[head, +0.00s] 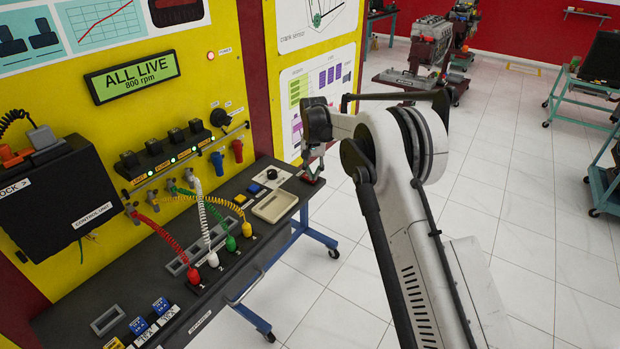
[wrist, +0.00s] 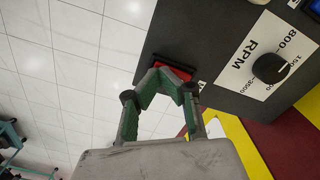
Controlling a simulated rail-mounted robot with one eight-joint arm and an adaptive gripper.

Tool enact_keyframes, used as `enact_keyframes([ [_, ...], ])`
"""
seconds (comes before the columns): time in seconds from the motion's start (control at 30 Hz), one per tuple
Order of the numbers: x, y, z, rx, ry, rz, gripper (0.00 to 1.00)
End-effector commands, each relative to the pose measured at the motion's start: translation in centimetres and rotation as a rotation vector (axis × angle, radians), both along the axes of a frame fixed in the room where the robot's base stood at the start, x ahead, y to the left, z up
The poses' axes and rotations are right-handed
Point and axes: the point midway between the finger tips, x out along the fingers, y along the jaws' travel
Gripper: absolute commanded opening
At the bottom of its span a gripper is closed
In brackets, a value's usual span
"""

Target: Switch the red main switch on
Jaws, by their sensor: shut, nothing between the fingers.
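The red main switch (wrist: 184,71) appears as a red piece in a black frame near the bench edge in the wrist view. It is partly hidden behind my fingertips. My gripper (wrist: 166,72) is shut, with its green-grey fingers meeting at the switch; whether they touch it I cannot tell. In the head view my gripper (head: 312,168) is low over the right end of the bench, with a little red (head: 314,181) just below it. The display (head: 132,77) on the yellow panel reads "ALL LIVE 800 rpm". I cannot make out the switch's position.
The RPM dial (wrist: 269,68) with its black knob is to the right of my fingers in the wrist view. The dark bench (head: 130,285) carries a beige tray (head: 274,206) and coiled coloured cables left of my gripper.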

Motion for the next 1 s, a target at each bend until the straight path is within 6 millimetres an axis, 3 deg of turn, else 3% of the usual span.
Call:
enact_keyframes([
  [0.27, 0.0, 0.0, 0.8, 0.000, 0.000, 0.000, 0.00],
  [1.0, 0.0, 0.0, 5.9, 0.000, 0.000, 0.000, 0.00],
])
